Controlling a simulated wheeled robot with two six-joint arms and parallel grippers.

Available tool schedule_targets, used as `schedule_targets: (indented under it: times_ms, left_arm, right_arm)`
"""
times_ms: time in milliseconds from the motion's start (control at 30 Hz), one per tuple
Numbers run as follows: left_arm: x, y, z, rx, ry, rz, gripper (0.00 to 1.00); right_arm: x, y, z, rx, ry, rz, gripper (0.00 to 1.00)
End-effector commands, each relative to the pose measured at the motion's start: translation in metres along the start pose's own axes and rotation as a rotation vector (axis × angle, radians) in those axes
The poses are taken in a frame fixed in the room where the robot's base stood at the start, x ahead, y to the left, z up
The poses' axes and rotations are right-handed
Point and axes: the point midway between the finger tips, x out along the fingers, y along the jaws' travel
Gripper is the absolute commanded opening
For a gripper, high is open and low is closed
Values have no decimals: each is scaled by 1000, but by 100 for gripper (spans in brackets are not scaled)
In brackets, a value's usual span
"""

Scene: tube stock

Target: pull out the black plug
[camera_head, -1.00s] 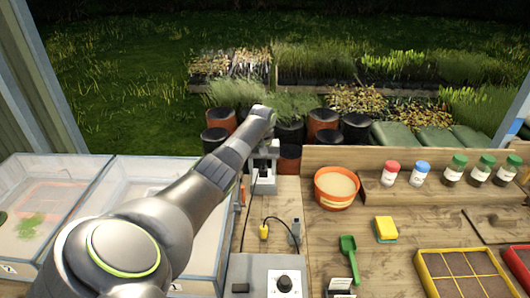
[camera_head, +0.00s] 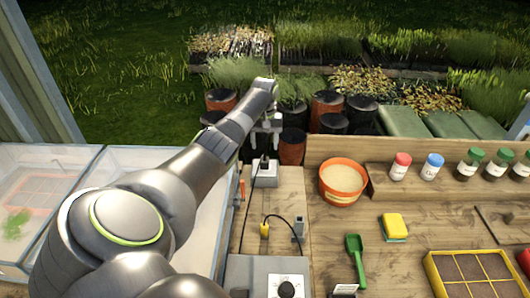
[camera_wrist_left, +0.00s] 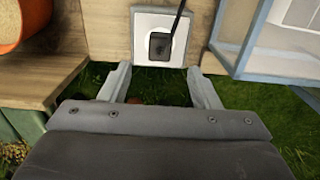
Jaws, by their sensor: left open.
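The black plug (camera_head: 264,164) sits in a pale socket box (camera_head: 267,180) at the far left end of the wooden bench. In the left wrist view the black plug (camera_wrist_left: 159,46) stands on the white face of the socket (camera_wrist_left: 143,22), and a black cable runs up from it. My left gripper (camera_head: 265,148) is open and empty just beyond the plug in the head view. In the left wrist view its fingertips (camera_wrist_left: 158,70) are spread to either side of the plug's line, just short of it, apart from it. My right gripper is not in view.
A yellow plug (camera_head: 264,230) with a cable lies near a grey box with a knob (camera_head: 287,288). Clear bins (camera_head: 130,160) stand left. An orange bowl (camera_head: 343,182), sponge (camera_head: 394,226), green scoop (camera_head: 356,258) and several capped bottles are right. Grass lies beyond the bench.

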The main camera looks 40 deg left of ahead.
Motion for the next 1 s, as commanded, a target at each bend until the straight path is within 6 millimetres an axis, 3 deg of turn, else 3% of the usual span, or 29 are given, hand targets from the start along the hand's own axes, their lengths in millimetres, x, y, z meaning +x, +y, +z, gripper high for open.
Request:
schedule_targets:
  times_ms: [433,700,1000]
  left_arm:
    - [51,0,0,0,0,0,56]
    - [79,0,0,0,-1,0,56]
    - [83,0,0,0,0,0,56]
  right_arm:
    - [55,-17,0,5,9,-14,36]
    - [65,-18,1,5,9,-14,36]
    - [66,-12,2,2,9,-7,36]
